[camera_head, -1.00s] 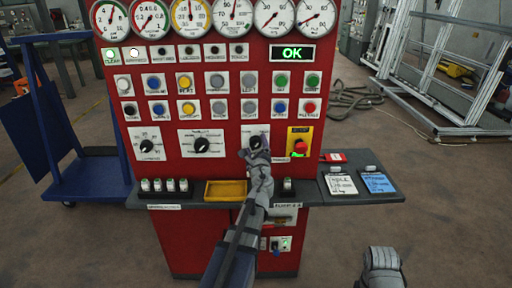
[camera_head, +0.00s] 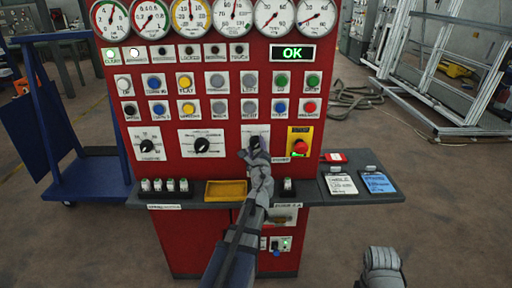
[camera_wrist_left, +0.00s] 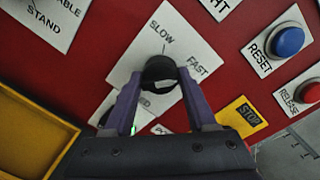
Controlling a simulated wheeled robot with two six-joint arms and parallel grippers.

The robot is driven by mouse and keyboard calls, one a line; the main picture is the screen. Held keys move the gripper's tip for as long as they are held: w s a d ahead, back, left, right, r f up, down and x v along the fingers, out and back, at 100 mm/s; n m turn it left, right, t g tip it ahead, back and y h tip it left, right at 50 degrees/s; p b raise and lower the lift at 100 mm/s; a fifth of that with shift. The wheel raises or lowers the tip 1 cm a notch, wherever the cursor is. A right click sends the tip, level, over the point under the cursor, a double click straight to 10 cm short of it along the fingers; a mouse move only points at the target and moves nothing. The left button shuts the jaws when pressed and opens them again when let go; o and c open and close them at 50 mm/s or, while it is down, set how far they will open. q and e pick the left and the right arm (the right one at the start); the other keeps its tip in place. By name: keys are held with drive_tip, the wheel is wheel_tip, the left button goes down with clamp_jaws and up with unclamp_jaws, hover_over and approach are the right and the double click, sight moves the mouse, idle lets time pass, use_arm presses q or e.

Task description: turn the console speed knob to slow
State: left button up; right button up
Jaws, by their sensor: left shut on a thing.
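The speed knob (camera_wrist_left: 159,70) is a round black knob on a white plate (camera_wrist_left: 187,52) marked SLOW and FAST. My left gripper (camera_head: 255,144) reaches up to it on the front of the red console (camera_head: 225,130). In the left wrist view its purple fingers (camera_wrist_left: 160,92) are shut on the knob, one on each side. SLOW is printed above the knob and FAST to its right in that view. The fingers hide part of the plate, and I cannot tell where the knob points. Part of my right arm shows at the lower right of the head view; its fingers cannot be made out.
Other dials (camera_head: 202,145) and several coloured buttons surround the knob. A red stop button (camera_head: 301,147) sits close to its right. A shelf with a yellow tray (camera_head: 226,190) juts out below.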

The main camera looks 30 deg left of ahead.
use_arm(q)
drive_tip(key=n+p, duration=0.1)
drive_tip(key=n, duration=0.5)
drive_tip(key=shift+r+n+h, duration=0.1)
drive_tip(key=shift+n+h, duration=0.2)
drive_tip(key=n, duration=0.6)
drive_tip(key=shift+n, duration=0.3)
idle(0.4)
drive_tip(key=o, duration=1.3)
drive_tip(key=shift+o, duration=0.2)
drive_tip(key=v, duration=0.7)
drive_tip(key=shift+s+d+p, duration=0.15)
drive_tip(key=shift+s+p, duration=0.25)
